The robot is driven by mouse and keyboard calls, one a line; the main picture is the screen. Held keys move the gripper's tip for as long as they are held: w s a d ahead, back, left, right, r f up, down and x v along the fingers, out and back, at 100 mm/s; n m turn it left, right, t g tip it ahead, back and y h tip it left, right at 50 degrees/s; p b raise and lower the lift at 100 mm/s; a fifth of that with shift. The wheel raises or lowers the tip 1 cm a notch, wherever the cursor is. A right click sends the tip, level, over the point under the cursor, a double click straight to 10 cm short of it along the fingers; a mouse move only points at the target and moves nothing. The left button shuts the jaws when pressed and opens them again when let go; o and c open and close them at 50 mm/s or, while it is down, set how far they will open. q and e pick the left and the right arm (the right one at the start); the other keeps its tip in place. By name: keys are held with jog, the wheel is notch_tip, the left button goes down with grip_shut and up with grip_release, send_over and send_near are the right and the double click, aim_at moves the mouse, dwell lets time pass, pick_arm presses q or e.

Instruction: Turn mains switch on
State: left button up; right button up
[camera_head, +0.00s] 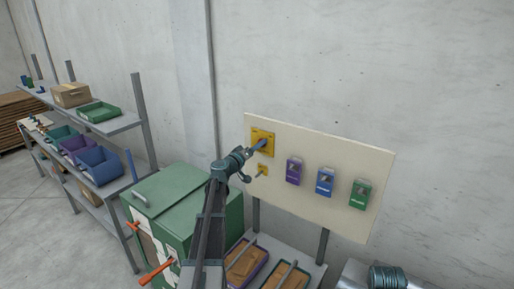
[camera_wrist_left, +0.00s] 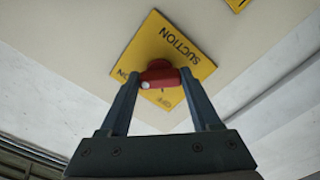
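My left gripper (camera_head: 260,146) is at the larger yellow plate (camera_head: 262,138) on the upper left of a cream panel (camera_head: 320,155). In the left wrist view this plate (camera_wrist_left: 168,45) reads SUCTION, and its red knob (camera_wrist_left: 160,74) sits between the two fingertips (camera_wrist_left: 160,76). The fingertips are very near or touching the knob's sides; I cannot tell if they grip it. A smaller yellow plate (camera_head: 262,170) with a small lever is just below. No label reading mains is legible.
Purple (camera_head: 293,171), blue (camera_head: 325,181) and green (camera_head: 360,193) boxes hang on the panel to the right. A green cabinet (camera_head: 175,200) with orange handles stands lower left. A shelf (camera_head: 120,125) with bins is further left. Trays (camera_head: 248,265) lie below the panel.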

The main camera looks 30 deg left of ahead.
pick_arm(q)
jog(key=o, duration=0.4)
jog(key=s+a, duration=0.1)
jog(key=s, duration=1.2)
jog(key=shift+s, duration=0.4)
jog(key=s+d+f+m+g+h+b, duration=0.1)
jog(key=d+f+m+g+h+b, duration=0.15)
jog(key=d+f, duration=0.6)
jog(key=s+d+f+m+g+h+b, duration=0.1)
jog(key=d+f+m+g+h, duration=0.2)
jog(key=d, duration=1)
jog(key=s+d+f+m+g+h+b, duration=0.1)
jog(key=d+f+m+g+b, duration=0.1)
jog(key=d+f+g, duration=0.65)
jog(key=s+d+f+m+g+y+b, duration=0.1)
jog(key=s+d+f+y+b, duration=0.1)
jog(key=s+d+f, duration=0.4)
jog(key=s+d+f+m+g+y+b, duration=0.1)
jog(key=s+d+f+m, duration=0.1)
jog(key=s+d, duration=0.35)
jog(key=s+d+f+g+y+b, duration=0.1)
jog(key=s+f+y, duration=0.1)
jog(key=s, duration=0.3)
jog(key=s+d+f+m+g+y+b, duration=0.1)
jog(key=s+d+f+y+b, duration=0.1)
jog(key=s+f+y, duration=0.1)
jog(key=shift+s+f+y, duration=0.15)
jog(key=shift+s+y, duration=0.6)
jog(key=shift+s, duration=0.1)
